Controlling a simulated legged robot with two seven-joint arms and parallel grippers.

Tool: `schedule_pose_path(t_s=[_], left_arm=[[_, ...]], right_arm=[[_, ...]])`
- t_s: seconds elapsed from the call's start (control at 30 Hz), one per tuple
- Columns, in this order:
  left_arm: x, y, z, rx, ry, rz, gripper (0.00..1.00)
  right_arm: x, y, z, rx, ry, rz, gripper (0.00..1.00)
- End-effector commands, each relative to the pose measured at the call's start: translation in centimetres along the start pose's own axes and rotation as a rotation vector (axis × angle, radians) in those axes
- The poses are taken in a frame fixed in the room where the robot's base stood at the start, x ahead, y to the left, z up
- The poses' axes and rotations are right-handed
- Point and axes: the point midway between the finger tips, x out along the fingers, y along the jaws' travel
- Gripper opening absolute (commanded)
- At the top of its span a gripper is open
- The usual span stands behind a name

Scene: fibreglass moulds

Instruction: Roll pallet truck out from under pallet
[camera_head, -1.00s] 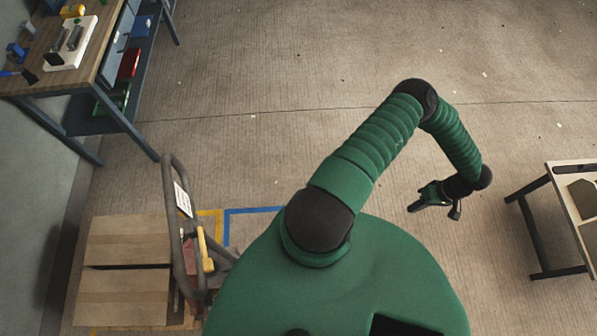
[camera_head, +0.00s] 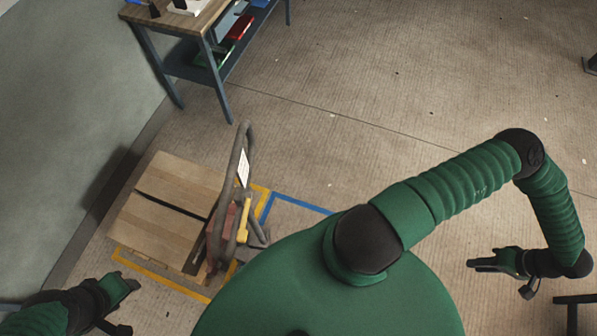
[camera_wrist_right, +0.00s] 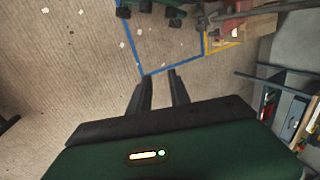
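The pallet truck (camera_head: 245,180) is at centre left in the head view, with a grey loop handle, a white label and a yellow lever. Its reddish body stands at the near end of the wooden pallet load (camera_head: 170,192); its forks are hidden. In the right wrist view, part of the truck (camera_wrist_right: 235,27) shows at the upper right. My right gripper (camera_head: 474,265) is far right of the truck; the wrist view shows its two fingers (camera_wrist_right: 160,77) apart with nothing between them. My left gripper (camera_head: 133,282) is at the lower left, near the pallet; its finger gap is unclear.
Yellow floor tape (camera_head: 165,277) borders the pallet and blue tape (camera_head: 298,202) marks floor beside the truck. A wall (camera_head: 70,130) is close on the left. A workbench (camera_head: 205,50) stands at the top left. Floor at the upper right (camera_head: 420,80) is clear.

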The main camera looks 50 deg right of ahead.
Motion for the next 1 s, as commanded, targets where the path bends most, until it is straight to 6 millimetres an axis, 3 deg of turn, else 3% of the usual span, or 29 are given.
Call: schedule_pose_path(t_s=[0.1, 0.27, 1.0], left_arm=[[0.0, 0.0, 0.0, 0.000, 0.000, 0.000, 0.44], [-0.1, 0.0, 0.0, -0.001, 0.000, 0.000, 0.44], [-6.8, 0.1, -1.6, 0.000, 0.000, 0.000, 0.44]], right_arm=[[-2.6, 0.1, 0.0, 0.000, 0.000, 0.003, 0.23], [-4.5, 0.0, 0.0, 0.000, -0.001, 0.000, 0.23], [-13.5, -0.5, 0.1, 0.001, -0.001, 0.000, 0.23]])
